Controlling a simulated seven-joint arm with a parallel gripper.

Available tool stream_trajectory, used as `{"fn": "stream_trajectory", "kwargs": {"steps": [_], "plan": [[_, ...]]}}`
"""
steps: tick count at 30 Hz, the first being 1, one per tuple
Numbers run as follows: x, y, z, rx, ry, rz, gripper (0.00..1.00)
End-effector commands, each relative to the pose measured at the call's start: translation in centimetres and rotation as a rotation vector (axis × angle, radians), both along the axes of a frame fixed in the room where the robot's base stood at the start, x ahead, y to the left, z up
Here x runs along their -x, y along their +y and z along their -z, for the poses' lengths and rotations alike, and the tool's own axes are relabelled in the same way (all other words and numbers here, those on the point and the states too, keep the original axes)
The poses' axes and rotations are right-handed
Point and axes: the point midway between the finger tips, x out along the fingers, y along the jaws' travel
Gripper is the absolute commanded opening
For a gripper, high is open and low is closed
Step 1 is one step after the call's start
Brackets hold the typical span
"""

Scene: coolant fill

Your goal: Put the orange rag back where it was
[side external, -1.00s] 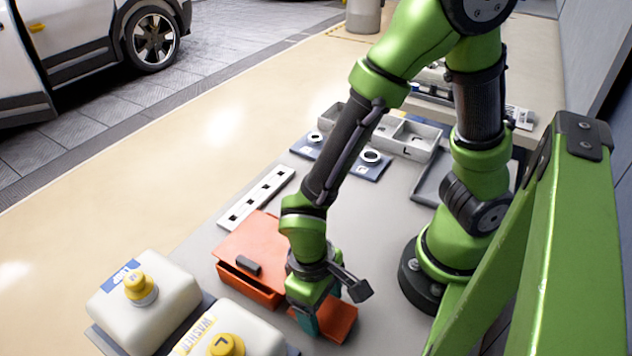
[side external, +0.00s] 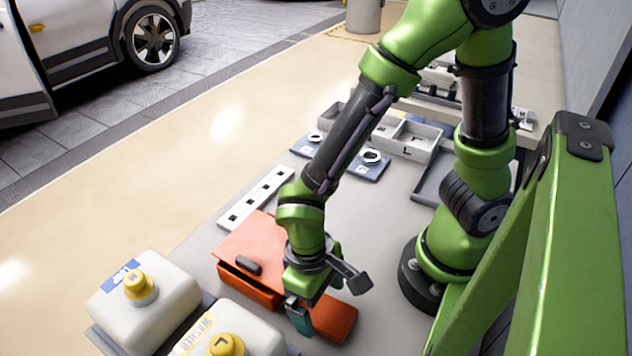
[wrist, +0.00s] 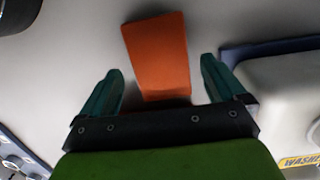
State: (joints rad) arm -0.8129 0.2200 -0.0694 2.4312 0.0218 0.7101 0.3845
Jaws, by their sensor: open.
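The orange rag (side external: 334,319) looks like a flat orange slab on the grey bench, to the right of the orange box (side external: 262,245). In the wrist view the rag (wrist: 158,52) lies ahead of the jaws, its near end between the fingers. My gripper (side external: 300,318) points down beside the rag's left end in the side view. In the wrist view my gripper (wrist: 161,70) has its two teal fingers spread wide, with nothing pinched between them. Whether a finger touches the rag, I cannot tell.
A white washer jug (side external: 240,335) with a yellow cap stands left of my gripper, with another white jug (side external: 145,300) beyond it. A white strip with square holes (side external: 256,199), blue plates with rings (side external: 371,165) and a grey divided tray (side external: 412,140) lie farther back.

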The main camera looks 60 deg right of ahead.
Motion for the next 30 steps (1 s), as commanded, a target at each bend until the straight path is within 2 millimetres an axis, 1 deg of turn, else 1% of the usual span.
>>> {"fn": "stream_trajectory", "kwargs": {"steps": [1,9,12,17,20,23,26,27,30], "plan": [[-0.3,0.1,-1.1,-0.007,-0.007,0.002,0.97],[-1.2,0.0,-6.9,-0.005,-0.007,0.003,0.97],[-1.4,0.0,-8.5,-0.004,-0.005,0.003,0.97],[-1.6,-0.1,-10.0,-0.003,-0.005,0.005,0.97],[-2.4,-0.9,-11.2,-0.040,-0.036,0.033,0.97],[-4.1,-2.9,-13.2,-0.123,-0.128,0.102,0.97],[-5.8,-6.1,-15.9,-0.211,-0.278,0.187,0.97],[-6.3,-7.4,-16.9,-0.235,-0.344,0.219,0.97],[-7.0,-10.5,-19.2,-0.269,-0.504,0.287,0.97]]}}
